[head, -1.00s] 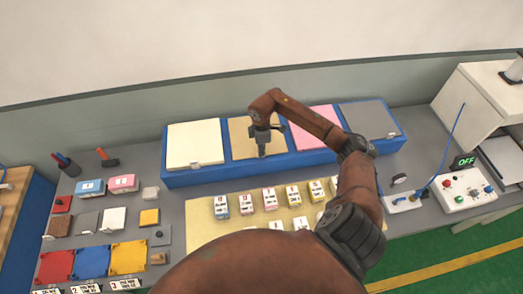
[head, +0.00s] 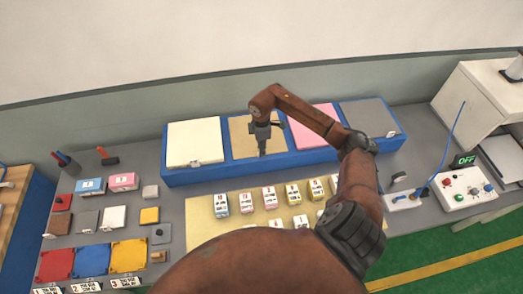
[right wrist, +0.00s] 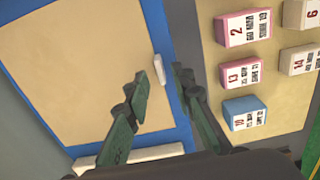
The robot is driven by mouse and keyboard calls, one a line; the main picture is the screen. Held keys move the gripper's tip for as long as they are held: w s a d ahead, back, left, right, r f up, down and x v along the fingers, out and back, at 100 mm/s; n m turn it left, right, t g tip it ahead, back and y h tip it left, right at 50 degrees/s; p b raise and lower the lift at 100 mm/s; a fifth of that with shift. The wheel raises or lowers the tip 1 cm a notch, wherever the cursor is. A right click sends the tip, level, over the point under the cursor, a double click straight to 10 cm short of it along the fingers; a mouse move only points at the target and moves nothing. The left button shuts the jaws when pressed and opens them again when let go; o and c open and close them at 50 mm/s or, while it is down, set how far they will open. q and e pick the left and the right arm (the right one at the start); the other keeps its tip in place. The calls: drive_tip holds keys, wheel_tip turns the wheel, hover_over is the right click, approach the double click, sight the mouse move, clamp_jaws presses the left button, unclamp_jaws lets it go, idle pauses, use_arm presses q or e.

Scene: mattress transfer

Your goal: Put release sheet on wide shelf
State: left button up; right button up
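A flat tan sheet (head: 242,133) lies in the second bay from the left of a blue-framed rack (head: 230,172). I take it to be the release sheet, but no label shows. It also fills the left of the right wrist view (right wrist: 75,70), with a small white tab (right wrist: 158,68) at its edge. My right gripper (head: 263,152) points down over the sheet's front edge. In the right wrist view its fingers (right wrist: 160,80) stand apart, with the tab seen between their tips and nothing gripped. My left gripper is out of view. I cannot tell which surface is the wide shelf.
White (head: 195,142), pink (head: 313,125) and grey (head: 368,118) sheets fill the other bays. Small numbered blocks stand on a yellow mat (head: 200,235) in front. Coloured trays and pads lie at left. A control box (head: 462,190) reading OFF and a white cabinet (head: 480,100) stand at right.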

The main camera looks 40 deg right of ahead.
wheel_tip(320, 180, up, 10)
drive_tip(key=b, duration=0.2)
drive_tip(key=shift+s, duration=0.1)
